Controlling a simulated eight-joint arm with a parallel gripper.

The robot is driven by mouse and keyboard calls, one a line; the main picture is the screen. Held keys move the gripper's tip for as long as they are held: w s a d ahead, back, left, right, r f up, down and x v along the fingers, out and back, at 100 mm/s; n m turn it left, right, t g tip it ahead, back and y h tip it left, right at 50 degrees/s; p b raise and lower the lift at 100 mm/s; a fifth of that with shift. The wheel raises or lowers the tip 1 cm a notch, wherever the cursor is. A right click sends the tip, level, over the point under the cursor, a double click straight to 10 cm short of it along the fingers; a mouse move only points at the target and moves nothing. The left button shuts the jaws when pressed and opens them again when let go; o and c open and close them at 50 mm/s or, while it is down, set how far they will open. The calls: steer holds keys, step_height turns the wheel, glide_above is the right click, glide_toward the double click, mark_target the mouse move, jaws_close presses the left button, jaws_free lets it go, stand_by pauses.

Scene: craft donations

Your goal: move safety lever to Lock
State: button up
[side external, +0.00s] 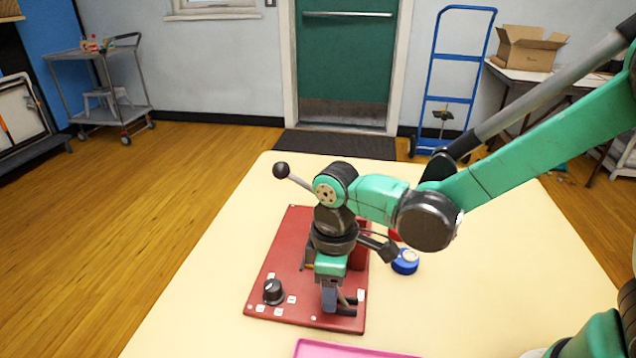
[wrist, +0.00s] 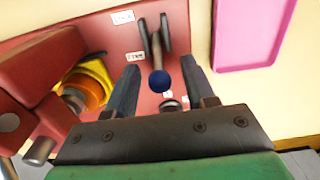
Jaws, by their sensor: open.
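The safety lever is a thin metal rod with a dark blue ball (wrist: 160,80) in the wrist view. It rises from a dark two-sided bracket (wrist: 168,32) on the red panel (side external: 283,250). A white label (wrist: 122,17), seemingly reading Lock, lies left of the bracket's far end; a second label (wrist: 134,56), too blurred to read surely, lies nearer me. The rod leans toward my side. My gripper (wrist: 160,65) is open, one finger on each side of the ball, with gaps showing. In the side view, my gripper (side external: 331,296) is low over the panel's front and partly hides the lever.
A black knob (side external: 273,291) stands on the panel's front left. A black ball on a rod (side external: 281,170) shows behind my wrist. A yellow and orange part (wrist: 90,88) is left of my fingers. A blue roll (side external: 405,262) and pink tray (side external: 345,349) lie nearby.

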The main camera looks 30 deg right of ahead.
jaws_close()
steer(key=shift+s+d+r, duration=0.25)
steer(key=shift+s+d, duration=0.3)
steer(key=shift+d, duration=0.05)
steer(key=shift+s+d, duration=0.55)
steer(key=shift+s+d+f, duration=0.1)
steer(key=shift+s+d, duration=0.45)
steer(key=shift+c, duration=1.9)
jaws_free()
